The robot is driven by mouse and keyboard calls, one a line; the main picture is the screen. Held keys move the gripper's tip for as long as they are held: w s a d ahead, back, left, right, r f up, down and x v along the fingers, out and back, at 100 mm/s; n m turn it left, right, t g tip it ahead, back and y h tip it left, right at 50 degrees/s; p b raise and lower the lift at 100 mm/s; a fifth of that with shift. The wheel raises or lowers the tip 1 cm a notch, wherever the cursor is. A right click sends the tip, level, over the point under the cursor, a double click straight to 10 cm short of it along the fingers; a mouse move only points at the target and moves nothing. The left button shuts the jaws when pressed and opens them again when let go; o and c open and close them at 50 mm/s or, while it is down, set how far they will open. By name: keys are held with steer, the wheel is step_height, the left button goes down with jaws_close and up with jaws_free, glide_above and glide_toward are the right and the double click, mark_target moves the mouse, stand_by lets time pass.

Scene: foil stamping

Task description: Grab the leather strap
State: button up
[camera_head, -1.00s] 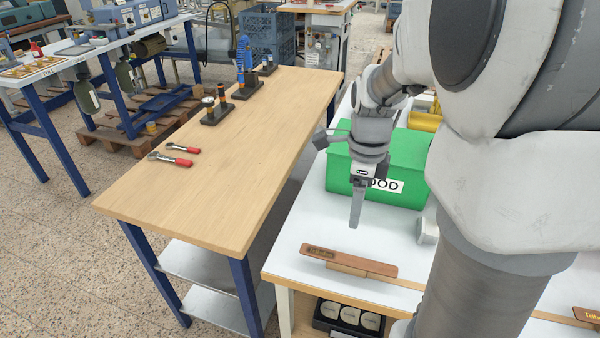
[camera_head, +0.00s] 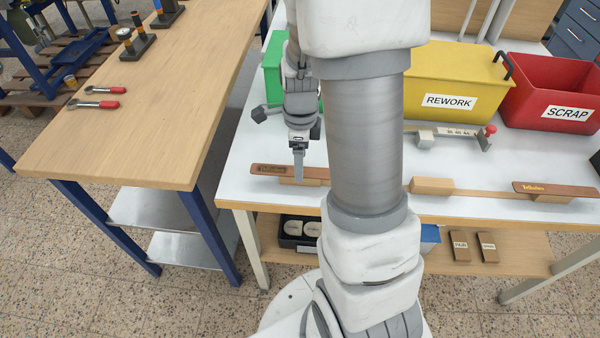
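A brown leather strap (camera_head: 268,170) with dark stamped lettering lies on a small wooden block at the left of the white table. A second brown strap (camera_head: 556,189) with gold lettering lies on another wooden support at the right. My gripper (camera_head: 298,178) points down at the left strap, its fingertips overlapping the strap near its middle. The fingers appear edge-on as one grey strip, so the gap between them is hidden. I cannot tell whether they touch the strap. My arm hides part of the table and possibly the strap's right end.
Behind stand a green bin (camera_head: 273,70), a yellow REWORK bin (camera_head: 455,80) and a red SCRAP bin (camera_head: 550,95). A gauge with a red knob (camera_head: 455,138) lies before the yellow bin. A bare wooden block (camera_head: 431,186) sits centre right. A wooden workbench (camera_head: 150,110) stands left.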

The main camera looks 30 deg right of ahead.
steer(key=shift+f, duration=0.7)
jaws_close()
steer(key=shift+r, duration=0.15)
